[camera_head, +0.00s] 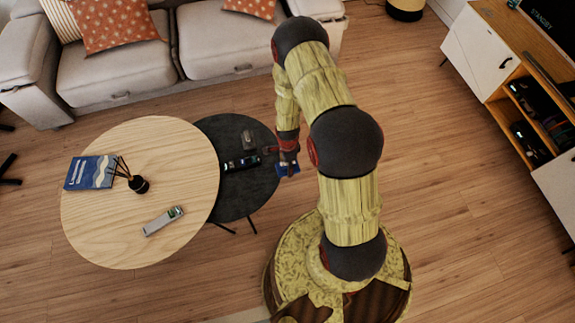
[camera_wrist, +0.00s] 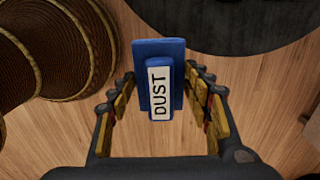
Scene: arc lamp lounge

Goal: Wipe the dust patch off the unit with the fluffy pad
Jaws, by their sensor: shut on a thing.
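My gripper (camera_head: 288,156) is beside the right edge of the dark round table, shut on a blue pad (camera_head: 289,169). In the wrist view the pad (camera_wrist: 174,53) lies between the fingers of my gripper (camera_wrist: 163,98), with a white label reading DUST facing the camera. Its fluffy side is not visible. The wooden unit with white doors (camera_head: 480,52) stands at the far right, well away from my gripper. I cannot make out a dust patch on it; part of the unit is out of frame.
The dark round table (camera_head: 241,195) holds several small dark items. The light wooden table (camera_head: 105,235) holds a blue book (camera_head: 91,172), a reed diffuser (camera_head: 139,184) and a grey device (camera_head: 160,222). A sofa (camera_head: 115,75) stands behind. Floor between me and the unit is clear.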

